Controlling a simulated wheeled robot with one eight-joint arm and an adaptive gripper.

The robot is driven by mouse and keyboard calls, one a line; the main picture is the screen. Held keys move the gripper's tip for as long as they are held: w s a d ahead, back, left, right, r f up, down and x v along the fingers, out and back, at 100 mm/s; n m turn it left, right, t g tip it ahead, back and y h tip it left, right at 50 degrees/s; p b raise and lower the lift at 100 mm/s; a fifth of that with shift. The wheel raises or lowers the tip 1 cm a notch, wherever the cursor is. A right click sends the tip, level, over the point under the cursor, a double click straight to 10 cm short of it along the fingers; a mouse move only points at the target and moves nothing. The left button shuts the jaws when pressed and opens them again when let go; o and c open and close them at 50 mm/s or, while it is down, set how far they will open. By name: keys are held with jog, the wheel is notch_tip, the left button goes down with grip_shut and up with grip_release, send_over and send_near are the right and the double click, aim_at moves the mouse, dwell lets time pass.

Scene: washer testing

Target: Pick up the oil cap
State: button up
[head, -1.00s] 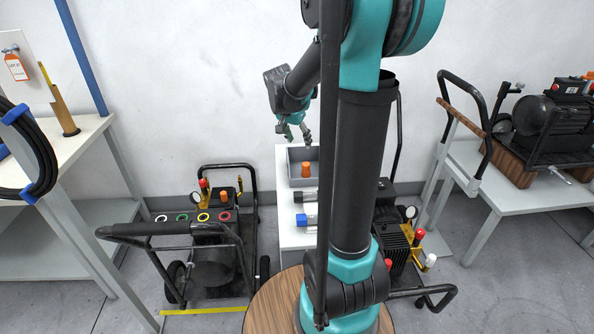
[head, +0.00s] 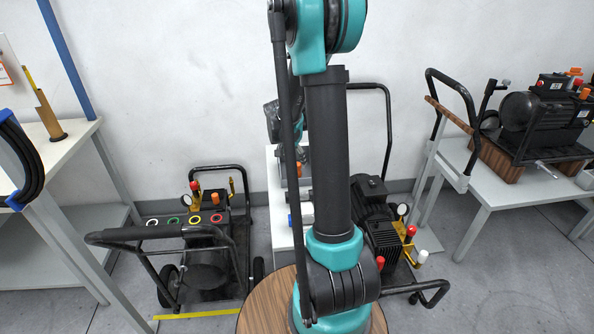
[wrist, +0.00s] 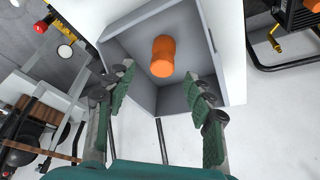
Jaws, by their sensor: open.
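An orange cap (wrist: 162,57), taken here as the oil cap, stands inside an open grey bin (wrist: 130,27) in the wrist view. It rises from a round lower part to a narrower top. My gripper (wrist: 161,92) is open and empty, its two green-padded fingers spread at the bin's near side. The cap shows beyond the fingertips, between them and apart from both. In the head view, my own arm hides most of the bin and the gripper.
The bin stands on a narrow white table (head: 275,180). A black wheeled machine with coloured rings (head: 205,262) stands to the left, another machine (head: 383,235) to the right. A grey table (head: 495,190) carries a compressor (head: 540,115) at the far right. A white workbench (head: 65,148) stands at the left.

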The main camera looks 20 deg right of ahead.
aim_at(297, 164)
jog(key=shift+x, duration=2.55)
jog(key=shift+w, duration=0.2)
jog(key=c, duration=1)
jog(key=shift+r, duration=0.15)
